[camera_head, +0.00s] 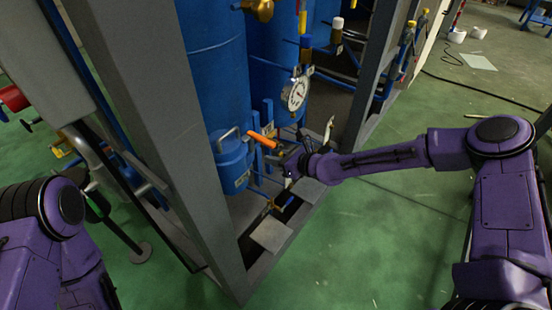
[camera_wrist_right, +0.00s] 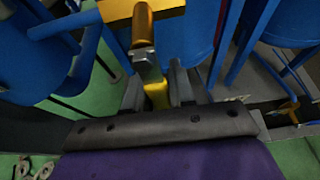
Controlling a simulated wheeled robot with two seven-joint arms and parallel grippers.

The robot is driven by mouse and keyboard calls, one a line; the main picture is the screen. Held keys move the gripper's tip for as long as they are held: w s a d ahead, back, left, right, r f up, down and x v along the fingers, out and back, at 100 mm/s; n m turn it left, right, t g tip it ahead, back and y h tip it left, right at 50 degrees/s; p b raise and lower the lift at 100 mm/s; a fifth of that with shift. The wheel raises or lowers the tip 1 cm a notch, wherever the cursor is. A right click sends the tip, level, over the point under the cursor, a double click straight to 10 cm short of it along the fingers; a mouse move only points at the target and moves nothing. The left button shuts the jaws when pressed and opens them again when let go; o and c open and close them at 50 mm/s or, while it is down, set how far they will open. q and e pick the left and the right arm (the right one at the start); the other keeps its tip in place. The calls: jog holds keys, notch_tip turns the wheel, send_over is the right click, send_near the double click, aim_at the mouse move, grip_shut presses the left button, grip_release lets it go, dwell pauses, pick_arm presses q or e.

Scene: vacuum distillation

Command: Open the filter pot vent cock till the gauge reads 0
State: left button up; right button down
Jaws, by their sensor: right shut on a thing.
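My right gripper (camera_head: 288,165) is at the small valve beside the filter pot (camera_head: 232,162), a short blue cylinder with a bail handle. An orange lever (camera_head: 262,139) sticks out up and left from the gripper. In the right wrist view a flat metal lever with an orange-brown end (camera_wrist_right: 143,28) and a brass body (camera_wrist_right: 157,95) lies between the fingers (camera_wrist_right: 159,88). This appears to be the vent cock, and the gripper is shut on it. The white round gauge (camera_head: 297,93) stands above; its needle is too small to read. My left gripper is out of view.
A grey frame post (camera_head: 165,130) stands left of the pot. Large blue tanks (camera_head: 212,60) rise behind it. Blue pipes and a brass valve (camera_head: 258,8) are above.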

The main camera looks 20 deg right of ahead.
jog(key=shift+f, duration=0.1)
jog(key=c, duration=1)
grip_release()
jog(key=shift+c, duration=0.2)
jog(key=p+v, duration=0.1)
jog(key=v, duration=0.9)
jog(key=shift+s+r, duration=0.25)
jog(key=shift+d, duration=0.15)
